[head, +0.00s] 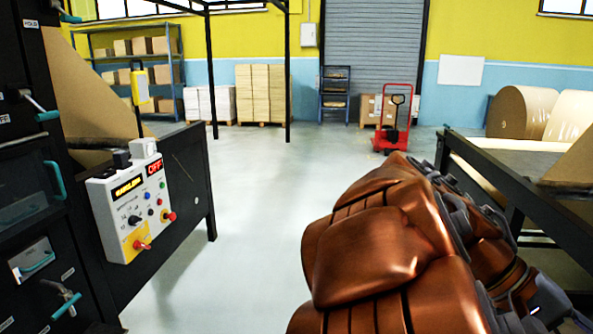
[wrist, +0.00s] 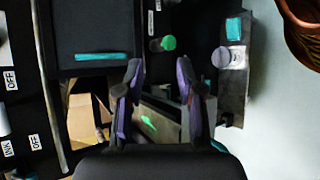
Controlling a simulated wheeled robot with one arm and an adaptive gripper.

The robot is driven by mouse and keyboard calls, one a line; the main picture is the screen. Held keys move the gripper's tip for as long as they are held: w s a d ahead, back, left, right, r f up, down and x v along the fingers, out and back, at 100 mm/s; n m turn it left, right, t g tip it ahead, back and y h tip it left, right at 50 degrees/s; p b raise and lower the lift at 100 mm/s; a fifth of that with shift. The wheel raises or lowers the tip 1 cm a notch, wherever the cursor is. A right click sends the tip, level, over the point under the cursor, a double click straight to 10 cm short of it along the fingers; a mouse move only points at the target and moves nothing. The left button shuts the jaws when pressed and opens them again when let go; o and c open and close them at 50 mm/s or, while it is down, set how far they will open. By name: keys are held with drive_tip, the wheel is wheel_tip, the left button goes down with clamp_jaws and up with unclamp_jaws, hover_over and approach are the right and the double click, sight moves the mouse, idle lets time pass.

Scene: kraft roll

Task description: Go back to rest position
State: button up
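My gripper (wrist: 160,95) shows in the wrist view with its two purple-grey fingers apart and nothing between them. Behind the fingers is the dark machine (wrist: 95,25) with teal handles and a green knob (wrist: 168,43). I cannot tell the distance between the fingers and the machine. In the head view my copper-coloured arm fills the lower right, and the gripper itself cannot be made out there.
At left in the head view stands the black machine (head: 25,150) with a white control panel (head: 135,208). A dark-framed table (head: 500,185) is at right. A red pallet jack (head: 393,130) and boxes stand at the back. The middle floor is clear.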

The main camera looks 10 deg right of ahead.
drive_tip(key=w+a+f+n+t+y+b, duration=0.15)
drive_tip(key=a+f, duration=0.25)
drive_tip(key=f, duration=0.4)
drive_tip(key=w+a+f+n+t+y+b, duration=0.1)
drive_tip(key=w+a+f+n+t+b, duration=0.15)
drive_tip(key=f, duration=0.65)
drive_tip(key=a+f+n+t+y+b, duration=0.35)
drive_tip(key=a+f, duration=0.65)
drive_tip(key=a, duration=0.5)
drive_tip(key=s+p+v, duration=0.2)
drive_tip(key=p+v, duration=0.8)
drive_tip(key=s+d+r+p+v, duration=0.1)
drive_tip(key=s+p+v, duration=0.1)
drive_tip(key=p+v, duration=0.8)
drive_tip(key=shift+s+r+t+y+p, duration=0.3)
drive_tip(key=shift+s+r+t, duration=0.05)
drive_tip(key=shift+s+t, duration=0.15)
drive_tip(key=shift+d, duration=0.1)
